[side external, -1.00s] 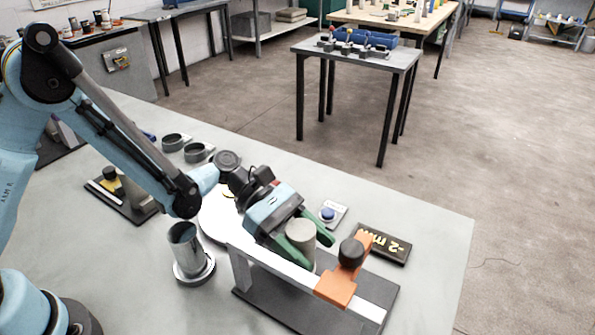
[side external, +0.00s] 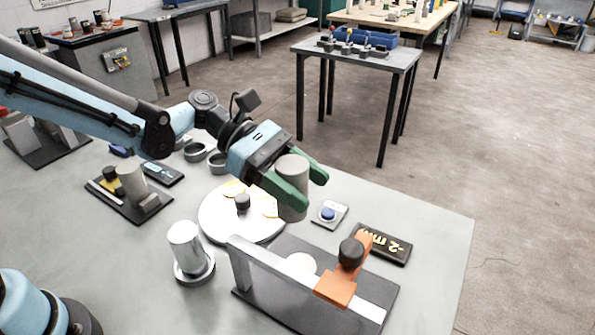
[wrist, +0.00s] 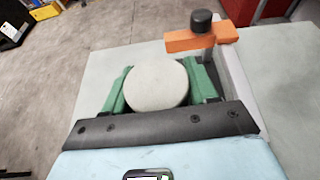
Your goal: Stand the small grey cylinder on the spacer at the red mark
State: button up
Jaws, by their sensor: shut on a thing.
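My gripper (side external: 306,189) is shut on a light grey cylinder (side external: 291,178), with its green fingers on either side. In the side view the cylinder is roughly upright, raised behind the bar of a dark-based stand. The wrist view shows its round top (wrist: 157,86) between the fingers. A pale round disc (side external: 301,264) lies on the dark base (side external: 262,300) beside the bar. Another grey cylinder (side external: 131,182) stands on a dark plate with a yellow patch at the left. I cannot make out a red mark, and cannot tell which piece is the spacer.
An orange clamp with a black knob (side external: 349,256) sits on the stand's bar. The table's right end is clear.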

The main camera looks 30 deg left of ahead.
jog(key=w+a+r+n+t, duration=0.1)
jog(key=w+a+n+t, duration=0.25)
jog(key=a, duration=0.25)
jog(key=shift+m, duration=0.25)
jog(key=shift+w+a+f, duration=1.2)
jog(key=shift+a+f, duration=0.25)
jog(key=shift+f, duration=0.3)
jog(key=shift+w+a+f, duration=1.15)
jog(key=shift+a+f, duration=0.35)
jog(key=shift+f, duration=0.2)
jog(key=shift+w+a+f, duration=1.2)
jog(key=shift+a+f, duration=0.25)
jog(key=shift+f, duration=0.3)
jog(key=shift+f, duration=0.2)
jog(key=o, duration=1.4)
jog(key=shift+y, duration=0.3)
